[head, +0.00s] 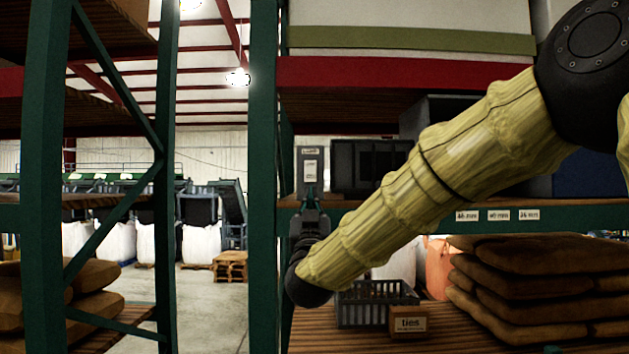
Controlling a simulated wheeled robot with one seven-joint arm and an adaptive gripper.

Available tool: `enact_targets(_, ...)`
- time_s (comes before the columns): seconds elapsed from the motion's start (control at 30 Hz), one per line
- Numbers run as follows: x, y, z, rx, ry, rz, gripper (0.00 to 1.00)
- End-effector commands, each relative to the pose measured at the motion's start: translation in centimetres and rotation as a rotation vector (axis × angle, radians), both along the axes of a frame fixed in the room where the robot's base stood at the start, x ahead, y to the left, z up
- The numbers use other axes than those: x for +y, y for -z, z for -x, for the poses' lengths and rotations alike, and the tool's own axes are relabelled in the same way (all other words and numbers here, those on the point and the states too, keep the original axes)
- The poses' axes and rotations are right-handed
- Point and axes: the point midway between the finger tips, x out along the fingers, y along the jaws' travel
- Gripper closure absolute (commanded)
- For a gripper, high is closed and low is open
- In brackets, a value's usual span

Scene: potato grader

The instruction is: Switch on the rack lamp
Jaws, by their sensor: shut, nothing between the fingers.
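A small grey switch box (311,168) with a pale label on top, seemingly reading "LAMP", stands upright by the green rack post in the head view. A light plate shows in its middle. My gripper (309,192) is shut and empty, in front of the lower part of the box. The fingers hide that lower part, and I cannot tell whether they touch it. My yellow-sleeved arm reaches in from the upper right. The rack lamp itself is not clearly in view.
The green post (263,180) stands just left. A dark crate (372,166) sits right of the box on the shelf. Below are a grey basket (376,303), a "ties" carton (409,320) and stacked brown sacks (535,285). A lit ceiling lamp (238,78) hangs far behind.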

Motion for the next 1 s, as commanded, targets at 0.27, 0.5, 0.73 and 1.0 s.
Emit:
enact_targets(0.27,0.1,-0.3,-0.3,0.000,-0.001,0.000,1.00)
enact_targets(0.5,-0.1,-2.2,-2.5,0.001,0.001,-0.001,1.00)
enact_targets(0.73,-0.2,-4.2,-5.3,0.002,0.002,0.000,1.00)
enact_targets(1.0,-0.2,-6.4,-8.4,0.001,0.002,0.000,1.00)
